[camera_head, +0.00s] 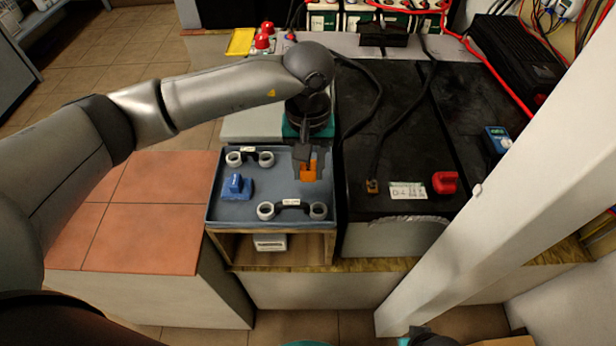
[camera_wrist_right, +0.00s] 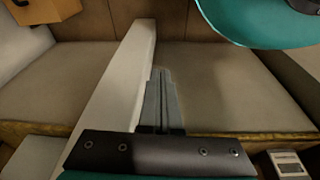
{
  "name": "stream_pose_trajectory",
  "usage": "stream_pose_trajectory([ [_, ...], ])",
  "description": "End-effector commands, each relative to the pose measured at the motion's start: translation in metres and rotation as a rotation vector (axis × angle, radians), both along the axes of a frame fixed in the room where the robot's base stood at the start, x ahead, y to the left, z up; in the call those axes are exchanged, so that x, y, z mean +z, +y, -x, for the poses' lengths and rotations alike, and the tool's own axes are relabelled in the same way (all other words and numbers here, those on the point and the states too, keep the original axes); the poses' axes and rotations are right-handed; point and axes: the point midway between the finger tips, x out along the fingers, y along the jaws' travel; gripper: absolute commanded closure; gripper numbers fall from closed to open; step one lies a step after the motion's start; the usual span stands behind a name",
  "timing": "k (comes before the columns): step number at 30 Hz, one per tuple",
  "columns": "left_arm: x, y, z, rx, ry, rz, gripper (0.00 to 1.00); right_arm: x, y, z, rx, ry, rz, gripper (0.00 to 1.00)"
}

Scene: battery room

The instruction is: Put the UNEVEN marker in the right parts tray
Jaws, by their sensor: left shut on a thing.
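My left gripper (camera_head: 307,166) reaches down over the right side of a blue-grey tray (camera_head: 214,211) in the head view. It is shut on a small orange piece (camera_head: 308,173), partly hidden by the fingers. I cannot tell whether the piece touches the tray floor. A blue piece (camera_head: 237,187) sits at the tray's left. Two dark links with white ring ends lie in the tray, one at the back (camera_head: 250,152) and one in front (camera_head: 291,203). Their labels are too small to read. My right gripper (camera_wrist_right: 162,75) has its fingers together, empty, in the right wrist view.
A black battery top (camera_head: 400,140) with cables, a white label (camera_head: 407,190) and a red connector (camera_head: 445,182) lies right of the tray. A pale slanted post (camera_head: 480,190) crosses the right side. A white box (camera_head: 270,242) sits in the cubby below the tray.

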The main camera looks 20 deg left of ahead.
Motion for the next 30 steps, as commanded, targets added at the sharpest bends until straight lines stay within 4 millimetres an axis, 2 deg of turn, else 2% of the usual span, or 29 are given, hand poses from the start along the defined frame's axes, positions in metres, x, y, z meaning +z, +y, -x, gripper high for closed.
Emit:
stream_pose_trajectory([
  [1, -0.011, 0.0, 0.001, 0.001, 0.003, -0.001, 1.0, 0.003, 0.0, -0.003, 0.0, -0.008, 0.0, 1.0],
  [6, -0.028, 0.0, 0.001, 0.0, 0.002, 0.0, 1.0, 0.013, 0.001, -0.009, -0.001, -0.025, -0.004, 1.0],
  [21, -0.032, 0.0, 0.0, 0.0, 0.0, -0.001, 1.0, 0.02, 0.002, -0.013, -0.001, -0.035, -0.006, 1.0],
  [22, -0.032, 0.0, 0.0, 0.0, 0.001, -0.001, 0.6, 0.022, 0.002, -0.013, -0.001, -0.037, -0.006, 1.0],
  [30, -0.031, 0.0, 0.0, 0.001, 0.001, -0.001, 0.31, 0.022, 0.003, -0.013, -0.001, -0.037, -0.006, 1.0],
])
